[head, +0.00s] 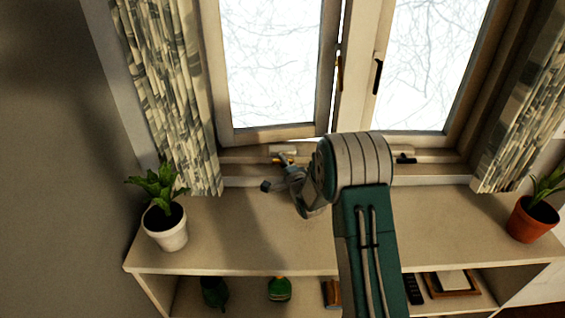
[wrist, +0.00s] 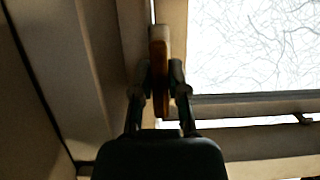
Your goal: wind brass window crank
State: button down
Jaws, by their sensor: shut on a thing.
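The brass window crank (wrist: 160,78) stands upright between my fingertips in the wrist view, orange-brown with a paler top end. My gripper (wrist: 160,88) is shut on it, one finger on each side. In the head view my gripper (head: 286,164) is at the sill, below the left window sash (head: 275,132). Only a small orange bit of the crank (head: 284,160) shows there; my arm and gripper hide most of its mount. The left sash looks slightly ajar, its lower edge slanted against the frame. The right sash (head: 415,135) looks closed.
A low shelf (head: 235,235) runs below the window. A white-potted plant (head: 166,228) stands at its left and a terracotta-potted plant (head: 533,220) at its right. Patterned curtains (head: 172,90) hang on both sides. A green bottle (head: 279,289) and other items sit on the lower shelf.

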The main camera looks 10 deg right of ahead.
jog(key=shift+f+n, duration=0.15)
jog(key=shift+n, duration=0.15)
jog(key=n+g, duration=0.1)
jog(key=n, duration=0.2)
jog(key=shift+g+h, duration=0.3)
jog(key=n+g+h, duration=0.1)
jog(key=n, duration=0.2)
jog(key=shift+n+h, duration=0.3)
jog(key=shift+n, duration=0.1)
jog(key=n+g+h, duration=0.1)
jog(key=n, duration=0.2)
jog(key=shift+f+h, duration=0.1)
jog(key=shift+h, duration=0.2)
jog(key=shift+n+g+h, duration=0.4)
jog(key=shift+n+h, duration=0.7)
jog(key=shift+n, duration=0.4)
jog(key=c, duration=0.6)
grip_release()
jog(key=shift+c, duration=0.2)
jog(key=shift+a, duration=0.1)
